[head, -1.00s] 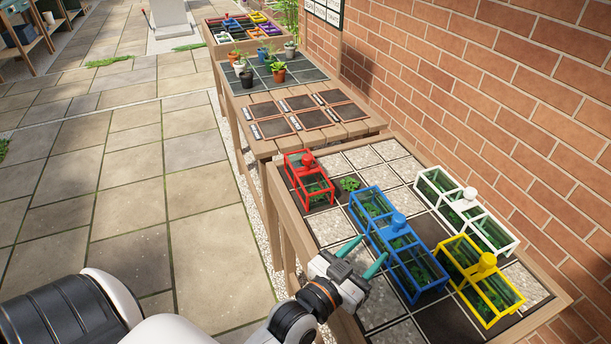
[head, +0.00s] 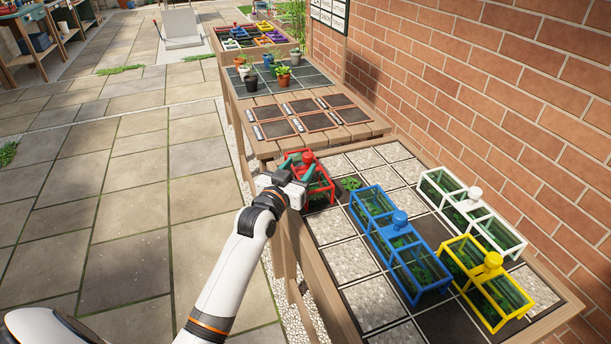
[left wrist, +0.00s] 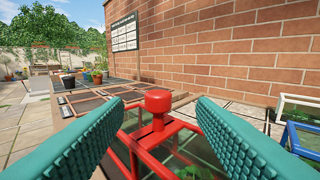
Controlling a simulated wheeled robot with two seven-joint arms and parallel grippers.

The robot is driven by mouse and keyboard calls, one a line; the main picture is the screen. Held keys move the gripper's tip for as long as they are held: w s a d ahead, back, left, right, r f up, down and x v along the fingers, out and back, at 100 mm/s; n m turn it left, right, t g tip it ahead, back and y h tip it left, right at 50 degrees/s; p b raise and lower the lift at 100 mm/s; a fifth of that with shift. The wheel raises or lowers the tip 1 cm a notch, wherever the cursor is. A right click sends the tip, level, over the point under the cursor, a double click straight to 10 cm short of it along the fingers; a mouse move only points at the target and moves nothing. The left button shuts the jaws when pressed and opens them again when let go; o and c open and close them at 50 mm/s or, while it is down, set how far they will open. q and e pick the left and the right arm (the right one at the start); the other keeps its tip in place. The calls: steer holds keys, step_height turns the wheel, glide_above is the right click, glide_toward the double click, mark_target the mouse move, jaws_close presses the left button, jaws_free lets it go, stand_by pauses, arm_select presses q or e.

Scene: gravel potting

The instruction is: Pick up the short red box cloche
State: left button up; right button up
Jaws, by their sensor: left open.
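The short red box cloche (head: 319,190) stands at the far left corner of the near table, with green plants inside and a round red knob on top. My left gripper (head: 294,165) is at the cloche's near left side, partly hiding it. In the left wrist view the red knob (left wrist: 158,101) is ahead, between the two open teal fingers (left wrist: 150,130). The fingers are apart from the knob on both sides, and the jaws are empty. My right gripper is not in view.
A long blue cloche (head: 396,246) stands to the right of the red one. A white cloche (head: 473,207) and a yellow cloche (head: 490,284) stand farther right by the brick wall. A small loose plant (head: 351,184) sits just right of the red cloche.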

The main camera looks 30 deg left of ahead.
mark_target(305, 159)
arm_select(q)
steer(key=w, duration=0.6)
steer(key=shift+w+a+f, duration=0.15)
steer(key=shift+w+a, duration=0.1)
steer(key=shift+a, duration=0.05)
jaws_close()
